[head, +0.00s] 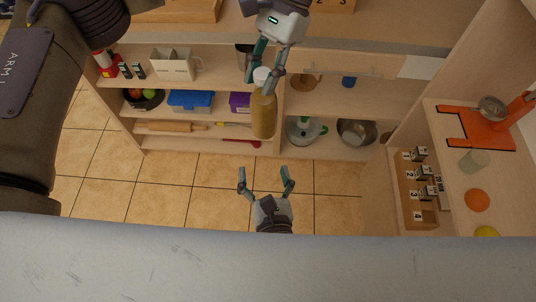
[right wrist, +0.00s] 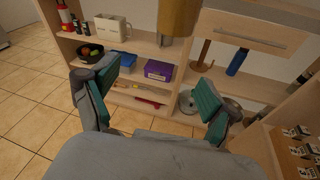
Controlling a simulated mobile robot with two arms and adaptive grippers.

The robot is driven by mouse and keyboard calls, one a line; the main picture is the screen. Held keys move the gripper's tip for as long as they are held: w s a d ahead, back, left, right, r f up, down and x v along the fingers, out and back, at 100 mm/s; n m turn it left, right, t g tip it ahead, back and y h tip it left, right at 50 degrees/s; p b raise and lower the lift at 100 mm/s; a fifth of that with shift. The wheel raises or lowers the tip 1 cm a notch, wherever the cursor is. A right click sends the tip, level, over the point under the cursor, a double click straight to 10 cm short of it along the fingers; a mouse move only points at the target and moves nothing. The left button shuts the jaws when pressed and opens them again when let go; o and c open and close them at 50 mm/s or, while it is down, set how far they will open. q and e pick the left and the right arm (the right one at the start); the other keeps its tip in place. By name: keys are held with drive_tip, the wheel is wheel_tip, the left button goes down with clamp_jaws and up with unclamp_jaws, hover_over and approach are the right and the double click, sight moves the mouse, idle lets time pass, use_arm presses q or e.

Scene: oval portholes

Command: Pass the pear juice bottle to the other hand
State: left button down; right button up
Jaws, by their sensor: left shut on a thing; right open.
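The pear juice bottle (head: 263,112) is amber with a pale cap, and it hangs upright in the head view. My left gripper (head: 259,77) is shut on it near the cap, from above. In the right wrist view the lower part of the bottle (right wrist: 179,18) shows at the top, beyond the fingers; its upper part is out of that frame. My right gripper (head: 266,178) is open and empty, below the bottle in the head picture, with its fingers pointing up toward it. In the right wrist view its two fingers (right wrist: 158,92) are spread wide apart.
Shelves behind hold a blue box (head: 190,100), a purple box (head: 240,102), a rolling pin (head: 170,127), a lidded pot (head: 304,130) and a metal bowl (head: 356,132). A side counter at right carries an orange scale (head: 478,128). The tiled floor around my right gripper is clear.

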sight(262, 117)
wheel_tip(262, 117, up, 9)
drive_tip(key=n+t, duration=0.2)
drive_tip(key=x, duration=0.7)
drive_tip(key=d+x, duration=0.1)
drive_tip(key=x, duration=0.3)
drive_tip(key=shift+r, duration=0.35)
use_arm(q)
drive_tip(key=shift+d, duration=0.1)
use_arm(e)
drive_tip(key=c, duration=1.6)
use_arm(q)
drive_tip(key=c, duration=1.2)
unclamp_jaws()
use_arm(e)
drive_tip(key=shift+r, duration=0.1)
clamp_jaws()
use_arm(q)
drive_tip(key=o, duration=0.5)
